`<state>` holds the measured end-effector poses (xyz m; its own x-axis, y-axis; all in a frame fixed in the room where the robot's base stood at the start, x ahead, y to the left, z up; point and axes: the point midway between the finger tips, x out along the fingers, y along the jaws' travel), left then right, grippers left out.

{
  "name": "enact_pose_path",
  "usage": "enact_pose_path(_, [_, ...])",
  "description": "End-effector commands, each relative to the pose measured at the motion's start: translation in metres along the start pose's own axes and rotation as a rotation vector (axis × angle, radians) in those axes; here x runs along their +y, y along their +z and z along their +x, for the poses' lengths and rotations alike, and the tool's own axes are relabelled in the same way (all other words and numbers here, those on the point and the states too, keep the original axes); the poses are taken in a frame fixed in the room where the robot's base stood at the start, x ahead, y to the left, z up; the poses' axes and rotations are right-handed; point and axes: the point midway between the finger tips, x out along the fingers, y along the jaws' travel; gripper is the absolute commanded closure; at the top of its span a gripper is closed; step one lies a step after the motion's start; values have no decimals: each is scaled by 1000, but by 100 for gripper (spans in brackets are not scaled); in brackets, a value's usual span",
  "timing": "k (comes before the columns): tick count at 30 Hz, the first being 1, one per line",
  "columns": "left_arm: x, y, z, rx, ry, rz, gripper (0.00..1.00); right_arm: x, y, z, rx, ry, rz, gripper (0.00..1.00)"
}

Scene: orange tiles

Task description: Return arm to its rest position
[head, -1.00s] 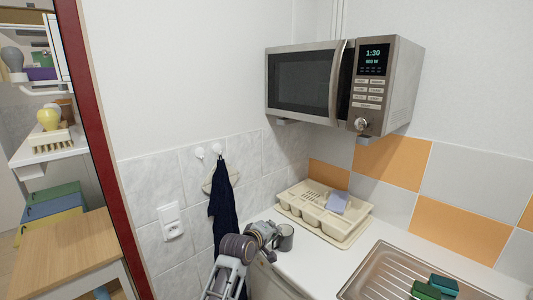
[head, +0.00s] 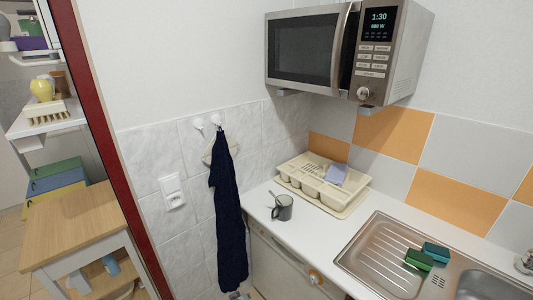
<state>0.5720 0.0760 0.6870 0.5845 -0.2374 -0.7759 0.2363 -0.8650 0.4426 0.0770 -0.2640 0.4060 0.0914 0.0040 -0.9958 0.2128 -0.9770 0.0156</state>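No gripper can be made out in the head view. A small grey shape (head: 238,295) shows at the bottom edge beside the towel; it is too little to tell what it is.
A beige dish rack (head: 318,180) stands behind the mug. A steel sink (head: 385,258) with two green sponges (head: 419,260) is at right. A microwave (head: 335,50) hangs above. A dark towel (head: 228,220) hangs left of the counter. A wooden-topped table (head: 85,220) is at left.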

Motion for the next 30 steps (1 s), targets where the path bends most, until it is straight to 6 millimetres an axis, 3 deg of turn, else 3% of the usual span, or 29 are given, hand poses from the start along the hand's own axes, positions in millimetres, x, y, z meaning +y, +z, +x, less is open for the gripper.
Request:
enact_pose_path(6, [-75, 73, 14, -72, -80, 96, 100, 0, 0, 2, 0, 0, 0, 7])
enact_pose_path(14, [-159, 158, 14, -162, -156, 213, 100, 1, 1, 4, 0, 1, 0, 7])
enact_pose_path(23, [-253, 258, -9, -280, -228, 350, 100, 1, 1, 6, -1, 1, 0, 7])
enact_pose_path(30, [-324, 336, -44, -384, -270, 457, 100, 1, 1, 7, -1, 1, 0, 7])
